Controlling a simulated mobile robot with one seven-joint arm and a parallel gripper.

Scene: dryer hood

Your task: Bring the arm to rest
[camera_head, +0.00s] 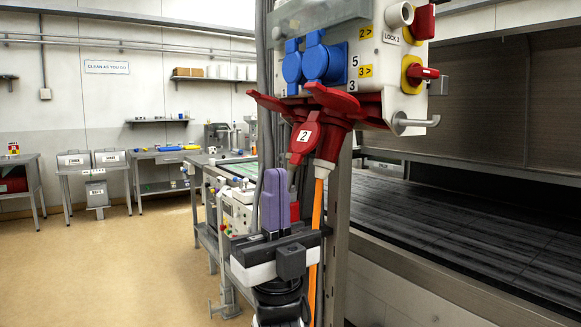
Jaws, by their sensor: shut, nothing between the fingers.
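My gripper (274,205) is in the lower middle of the head view, pointing up. Its two purple fingers are together, with nothing between them. It is in front of a grey metal post (336,235) and close to an orange cable (317,235) in the picture. Above it, a red plug (304,138) marked 2 sits at a red socket with an open lid (331,99) on the power box. The gripper looks apart from the plug, though the exact depth gap cannot be told.
The white power box (388,72) carries blue sockets (315,62), red switches (421,73) and a metal hook (416,122). A dark slatted hood bed (470,225) fills the right. A bench (205,228) with equipment stands behind my gripper. Open floor (110,260) lies left.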

